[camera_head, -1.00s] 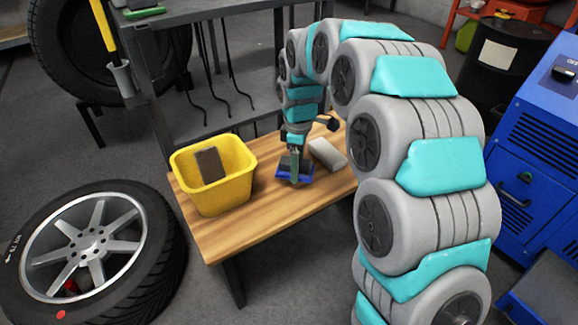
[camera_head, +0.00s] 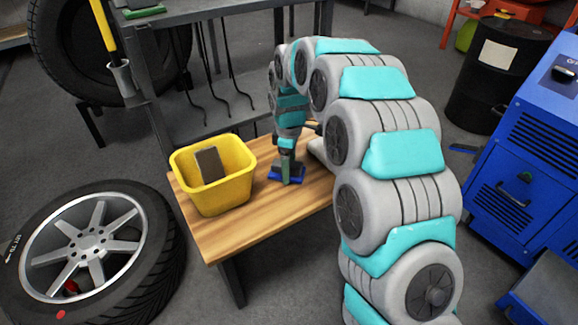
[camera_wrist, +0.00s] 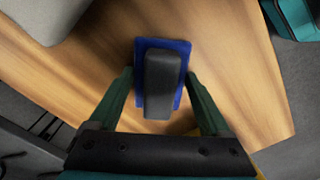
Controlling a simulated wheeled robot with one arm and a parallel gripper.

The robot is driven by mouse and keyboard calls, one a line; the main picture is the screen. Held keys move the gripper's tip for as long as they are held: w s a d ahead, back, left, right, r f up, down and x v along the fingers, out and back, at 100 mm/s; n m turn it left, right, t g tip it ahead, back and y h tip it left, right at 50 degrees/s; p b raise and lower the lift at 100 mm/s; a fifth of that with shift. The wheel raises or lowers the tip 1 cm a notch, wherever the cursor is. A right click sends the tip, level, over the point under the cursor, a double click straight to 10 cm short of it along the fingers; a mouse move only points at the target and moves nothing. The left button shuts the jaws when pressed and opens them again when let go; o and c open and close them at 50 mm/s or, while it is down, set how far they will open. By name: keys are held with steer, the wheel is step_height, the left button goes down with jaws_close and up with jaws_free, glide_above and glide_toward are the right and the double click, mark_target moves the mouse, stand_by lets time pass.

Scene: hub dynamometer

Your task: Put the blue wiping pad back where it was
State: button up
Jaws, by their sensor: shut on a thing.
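The blue wiping pad (camera_head: 297,178) has a blue base and a dark grey block-shaped handle. My gripper (camera_head: 287,169) is shut on it, pointing down over the wooden bench (camera_head: 238,228). In the wrist view the handle (camera_wrist: 161,85) lies between the two green fingers of my gripper (camera_wrist: 160,80), and the blue base (camera_wrist: 183,55) shows around it. The pad is on or just above the bench top; I cannot tell whether it touches. It is right of the yellow bin (camera_head: 213,190).
A dark grey block (camera_head: 209,164) stands inside the yellow bin. A pale grey block (camera_head: 318,150) lies right of the pad, partly hidden by my arm; it shows top left in the wrist view (camera_wrist: 42,18). Bare wood lies between pad and bin.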

steer(key=shift+f, duration=0.15)
steer(key=o, duration=1.3)
steer(key=shift+c, duration=0.2)
step_height(320, 180, up, 12)
steer(key=shift+r, duration=0.2)
steer(key=shift+s, duration=0.1)
